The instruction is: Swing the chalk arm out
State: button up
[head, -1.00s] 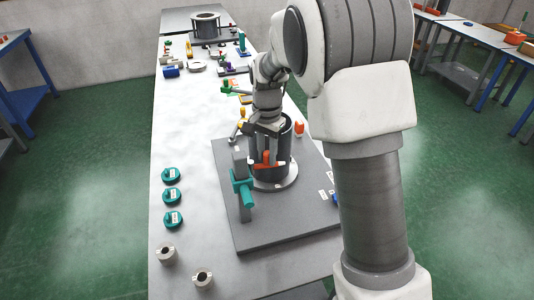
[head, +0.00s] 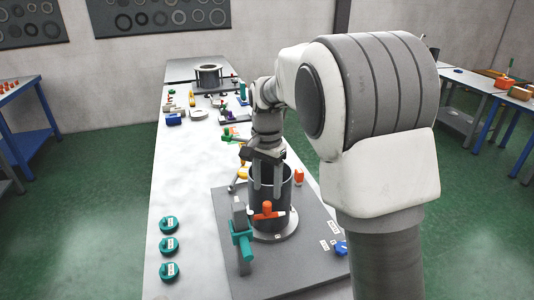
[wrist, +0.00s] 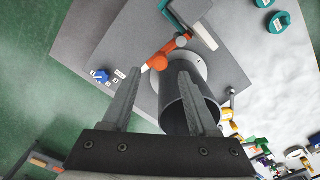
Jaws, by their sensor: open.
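In the head view a dark open cylinder (head: 285,190) stands on a round flange on a grey base plate (head: 310,265). A grey post with a teal clamp (head: 241,240) stands in front. A pale, chalk-like bar (wrist: 203,34) lies beside the post and orange handle in the wrist view; I cannot tell whether it is the chalk arm. My gripper (head: 267,196) is open, pointing down at the cylinder, above the orange handle.
Teal round pieces (head: 168,246) line the left of the table (head: 180,190). A blue knob (head: 341,247) sits at the plate's right. Small coloured parts and another flanged cylinder (head: 208,76) stand farther back. The left middle of the table is clear.

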aim_at(269, 206)
notch_tip(269, 206, up, 11)
jog(key=shift+f, duration=0.15)
jog(key=s+d+r+n+t, duration=0.1)
jog(key=s+d+r+n, duration=0.15)
jog(key=s, duration=0.35)
jog(key=s+d+r+n+t, duration=0.1)
jog(key=s+d+t, duration=0.15)
jog(key=s, duration=0.45)
jog(key=s+d+f+n+t, duration=0.1)
jog(key=s+f+n, duration=0.1)
jog(key=s, duration=0.4)
jog(key=s+d+f+n+t, duration=0.1)
jog(key=s+d+f+n, duration=0.1)
jog(key=s, duration=0.5)
jog(key=shift+s+d+f, duration=0.2)
jog(key=shift+f, duration=0.35)
jog(key=shift+d+n, duration=0.1)
jog(key=shift+n, duration=0.15)
